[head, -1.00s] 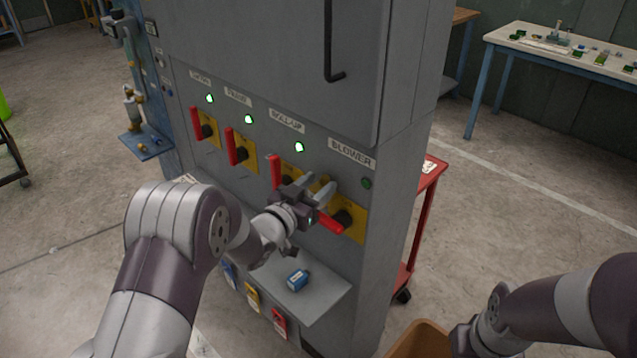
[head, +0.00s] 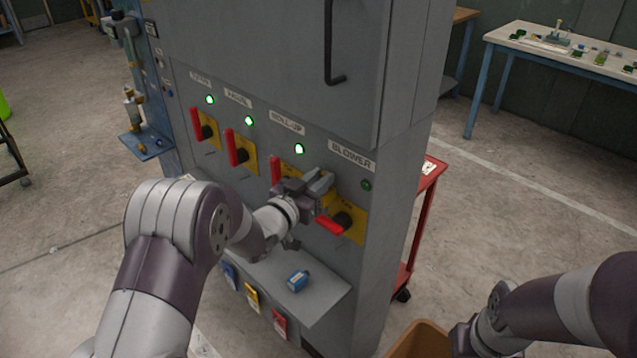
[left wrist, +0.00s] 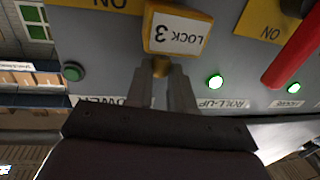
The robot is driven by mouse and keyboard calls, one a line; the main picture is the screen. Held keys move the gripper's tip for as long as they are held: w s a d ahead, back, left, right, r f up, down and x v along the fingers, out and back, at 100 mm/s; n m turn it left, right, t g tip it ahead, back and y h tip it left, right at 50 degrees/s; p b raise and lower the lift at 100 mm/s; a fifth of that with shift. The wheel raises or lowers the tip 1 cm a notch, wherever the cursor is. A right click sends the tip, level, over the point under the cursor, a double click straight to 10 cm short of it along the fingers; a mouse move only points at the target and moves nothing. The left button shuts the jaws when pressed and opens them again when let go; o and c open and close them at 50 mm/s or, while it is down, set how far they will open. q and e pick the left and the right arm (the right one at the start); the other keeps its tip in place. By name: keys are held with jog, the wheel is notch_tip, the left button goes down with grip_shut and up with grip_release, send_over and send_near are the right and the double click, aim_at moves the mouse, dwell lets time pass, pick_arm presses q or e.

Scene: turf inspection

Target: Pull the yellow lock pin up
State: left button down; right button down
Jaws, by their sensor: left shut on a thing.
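My left gripper (head: 326,180) is at the cabinet front, above the red BLOWER handle (head: 329,224). In the left wrist view its fingers (left wrist: 162,82) are shut on the yellow lock pin (left wrist: 160,67), of which only a small brassy-yellow part shows between the tips. A yellow-edged tag reading LOCK 3 (left wrist: 177,32) sits right beside the pin and appears upside down. In the head view the pin is hidden by the gripper. The BLOWER handle points left and its lamp (head: 366,185) is dark.
Other red handles (head: 233,148) stand upright to the left, with lit green lamps (head: 249,120) above. A shelf (head: 325,297) with a blue item (head: 298,281) juts out below my left gripper. A red cart (head: 424,215) stands behind the cabinet, a brown bin (head: 420,342) at the bottom.

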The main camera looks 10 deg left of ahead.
pick_arm(q)
jog(key=c, duration=1)
grip_release()
jog(key=shift+r, duration=0.15)
jog(key=shift+o, duration=0.2)
jog(key=shift+s+a, duration=0.15)
jog(key=shift+s, duration=0.1)
jog(key=b+v, duration=0.1)
jog(key=v, duration=1.1)
jog(key=shift+s, duration=0.1)
